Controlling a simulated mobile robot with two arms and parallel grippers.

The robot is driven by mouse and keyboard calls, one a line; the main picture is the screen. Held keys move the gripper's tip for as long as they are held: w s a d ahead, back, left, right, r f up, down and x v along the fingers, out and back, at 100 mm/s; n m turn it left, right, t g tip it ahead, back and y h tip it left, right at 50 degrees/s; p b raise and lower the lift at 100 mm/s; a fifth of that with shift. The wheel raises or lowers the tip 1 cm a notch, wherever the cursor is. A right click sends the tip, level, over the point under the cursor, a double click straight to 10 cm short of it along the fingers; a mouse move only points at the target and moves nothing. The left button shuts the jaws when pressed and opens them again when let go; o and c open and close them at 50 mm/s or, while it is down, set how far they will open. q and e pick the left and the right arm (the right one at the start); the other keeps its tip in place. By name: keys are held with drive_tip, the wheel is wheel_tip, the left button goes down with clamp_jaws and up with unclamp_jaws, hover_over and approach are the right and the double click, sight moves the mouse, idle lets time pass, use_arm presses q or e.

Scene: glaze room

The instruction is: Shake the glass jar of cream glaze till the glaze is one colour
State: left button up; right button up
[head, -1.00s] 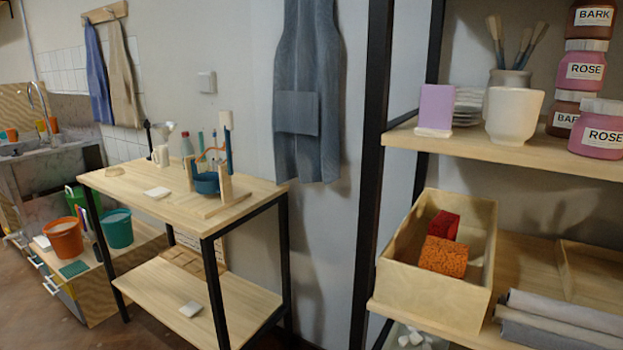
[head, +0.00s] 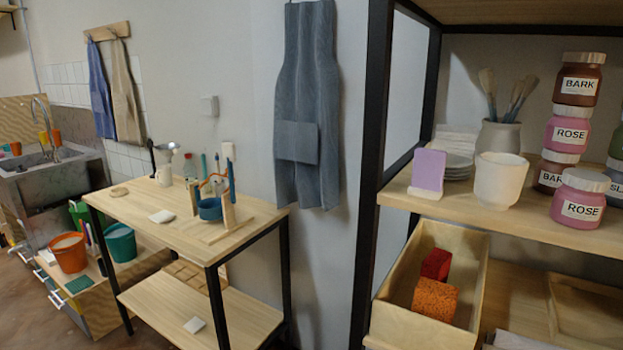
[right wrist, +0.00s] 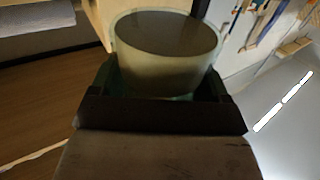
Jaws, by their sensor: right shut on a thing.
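In the right wrist view my right gripper (right wrist: 158,88) is shut around a round glass jar (right wrist: 165,68), one finger on each side. The jar has a pale cream to greenish wall and a flat, darker grey-brown round end facing the camera. I cannot tell whether the glaze inside is one even colour. Its lower part is hidden behind the gripper body. The head view shows neither the jar nor either gripper.
A wooden table (head: 135,200) with small tools stands at the left. A shelf (head: 440,207) at the right holds a white cup (head: 500,180), several labelled jars and a wooden bin (head: 410,325) with sponges. Bare wall and a hanging apron (head: 305,100) lie between.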

wheel_tip(320, 180, up, 4)
drive_tip(key=shift+r, duration=0.25)
wheel_tip(320, 180, down, 5)
wheel_tip(320, 180, up, 4)
drive_tip(key=shift+r, duration=0.25)
drive_tip(key=shift+f, duration=2.4)
drive_tip(key=shift+f, duration=0.25)
drive_tip(key=shift+r, duration=0.25)
